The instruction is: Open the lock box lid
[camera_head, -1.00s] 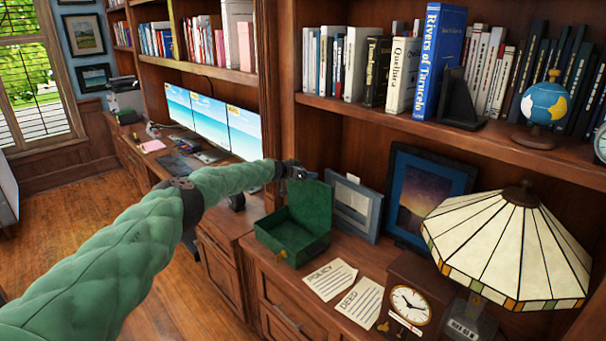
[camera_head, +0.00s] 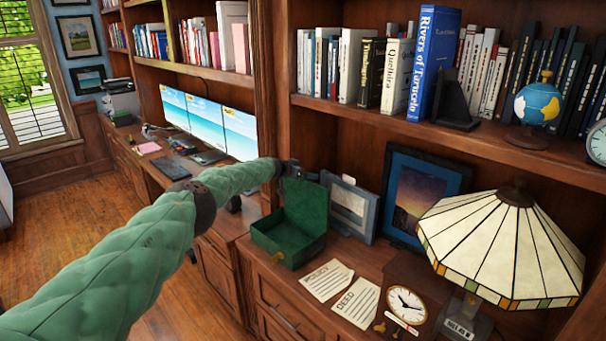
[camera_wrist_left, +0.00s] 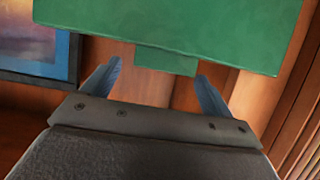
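The green lock box (camera_head: 272,243) stands on the wooden counter with its lid (camera_head: 307,206) raised upright at the back. Its inside shows as empty green lining, and a small brass piece hangs at its front. My left gripper (camera_head: 296,172) is at the top edge of the raised lid. In the left wrist view the two fingers (camera_wrist_left: 158,82) are spread apart, with the green lid (camera_wrist_left: 180,30) just beyond them. A small green tab on the lid lies between the fingertips; I cannot tell whether they touch it. My right gripper is not in view.
Papers marked Policy (camera_head: 326,280) and Deed (camera_head: 357,302) lie right of the box. A clock (camera_head: 405,303) and a stained-glass lamp (camera_head: 500,245) stand further right. Picture frames (camera_head: 350,208) lean behind. Bookshelves overhang the counter; monitors (camera_head: 210,120) stand to the left.

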